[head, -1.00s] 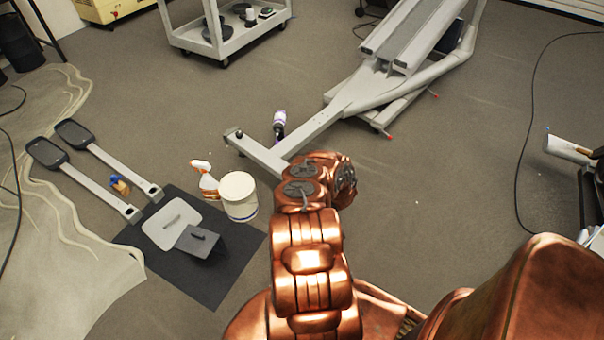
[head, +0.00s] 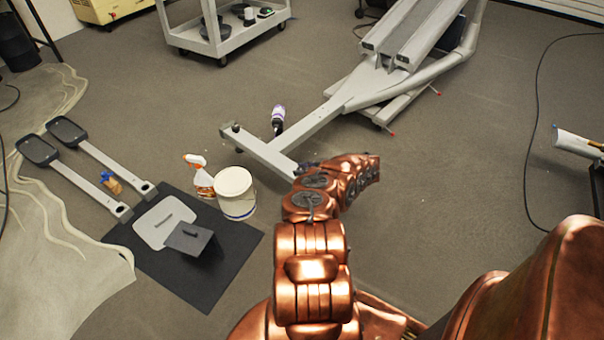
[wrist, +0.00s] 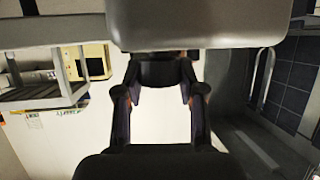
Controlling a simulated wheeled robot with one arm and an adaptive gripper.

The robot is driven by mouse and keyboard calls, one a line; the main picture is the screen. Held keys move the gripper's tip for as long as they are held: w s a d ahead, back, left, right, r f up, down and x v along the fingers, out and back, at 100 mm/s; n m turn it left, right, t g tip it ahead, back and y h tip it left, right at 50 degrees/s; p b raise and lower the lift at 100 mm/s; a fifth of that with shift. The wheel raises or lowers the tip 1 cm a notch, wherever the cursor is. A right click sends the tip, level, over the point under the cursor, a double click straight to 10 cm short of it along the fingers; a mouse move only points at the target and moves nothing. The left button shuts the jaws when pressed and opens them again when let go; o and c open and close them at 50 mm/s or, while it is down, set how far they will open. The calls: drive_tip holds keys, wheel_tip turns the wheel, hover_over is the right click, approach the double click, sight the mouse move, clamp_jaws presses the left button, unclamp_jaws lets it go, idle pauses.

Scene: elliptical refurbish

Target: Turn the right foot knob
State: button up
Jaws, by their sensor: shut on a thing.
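The grey elliptical frame (head: 345,105) lies on the floor with a crossbar (head: 265,152) at its near end. A dark foot knob (head: 236,128) shows at the bar's left end. The bar's right end is partly hidden behind my copper arm, with dark parts of my gripper (head: 303,167) beside it. In the wrist view, the grey bar end (wrist: 200,24) fills the top. My gripper (wrist: 160,68) is just below it, its fingers shut on a dark piece under the bar, which I take as the right foot knob; it is mostly hidden.
A white bucket (head: 235,193) and a spray bottle (head: 198,176) stand left of my arm, by a dark mat (head: 212,280). Two pedal arms (head: 85,160) lie further left. A purple-labelled bottle (head: 278,118) stands behind the crossbar.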

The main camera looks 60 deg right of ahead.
drive_tip(key=shift+w+r+n+y, duration=0.15)
drive_tip(key=shift+w+n+y, duration=0.05)
drive_tip(key=shift+n+y, duration=0.1)
idle(0.4)
drive_tip(key=o, duration=1.2)
drive_tip(key=shift+s, duration=0.1)
drive_tip(key=shift+c, duration=0.2)
drive_tip(key=v, duration=1.2)
